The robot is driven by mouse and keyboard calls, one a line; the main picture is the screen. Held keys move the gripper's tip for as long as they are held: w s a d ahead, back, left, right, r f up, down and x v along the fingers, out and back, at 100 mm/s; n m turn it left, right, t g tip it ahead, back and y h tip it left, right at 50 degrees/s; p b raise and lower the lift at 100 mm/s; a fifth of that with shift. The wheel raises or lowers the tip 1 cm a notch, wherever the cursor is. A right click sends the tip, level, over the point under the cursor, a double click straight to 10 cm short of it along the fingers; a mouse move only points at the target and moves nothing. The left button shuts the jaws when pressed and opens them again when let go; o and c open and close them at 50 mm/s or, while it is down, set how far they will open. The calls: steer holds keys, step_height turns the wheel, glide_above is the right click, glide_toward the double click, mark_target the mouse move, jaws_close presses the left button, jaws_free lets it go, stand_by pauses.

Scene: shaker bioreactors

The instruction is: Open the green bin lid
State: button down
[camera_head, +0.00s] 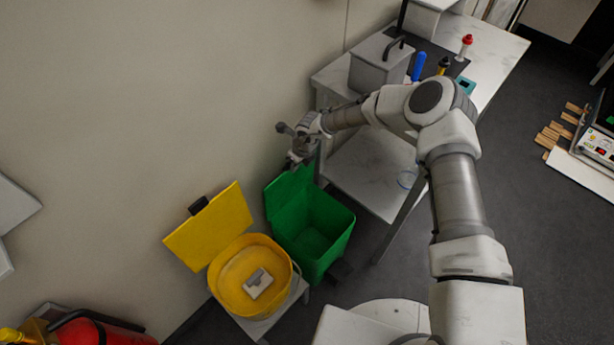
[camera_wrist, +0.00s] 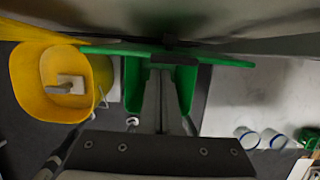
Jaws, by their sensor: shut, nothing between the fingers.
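The green bin (camera_head: 318,236) stands on the floor by the wall. Its green lid (camera_head: 288,194) is raised upright at the wall side, and the bin's inside is visible and looks empty. My gripper (camera_head: 297,158) is shut and empty, just above the top edge of the lid in the head view; whether it touches the lid I cannot tell. In the wrist view the lid (camera_wrist: 222,60) shows as a green strip across the top, beyond my gripper fingers (camera_wrist: 157,125), which cover much of the bin.
A yellow bin (camera_head: 282,262) with its yellow lid (camera_head: 212,228) raised stands left of the green bin and holds a pale object (camera_head: 258,282). A white table (camera_head: 372,180) is close on the right. A red fire extinguisher (camera_head: 95,333) is at bottom left.

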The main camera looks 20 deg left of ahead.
steer(key=a, duration=0.1)
steer(key=w+a+b, duration=0.1)
steer(key=a, duration=0.1)
steer(key=w+a+b, duration=0.1)
steer(key=a, duration=0.1)
steer(key=shift+w+a+r, duration=0.15)
steer(key=shift+a+r, duration=0.05)
steer(key=shift+r, duration=0.1)
steer(key=shift+a+r, duration=0.1)
step_height(320, 180, up, 9)
steer(key=p, duration=0.2)
steer(key=shift+d, duration=0.3)
stand_by(0.4)
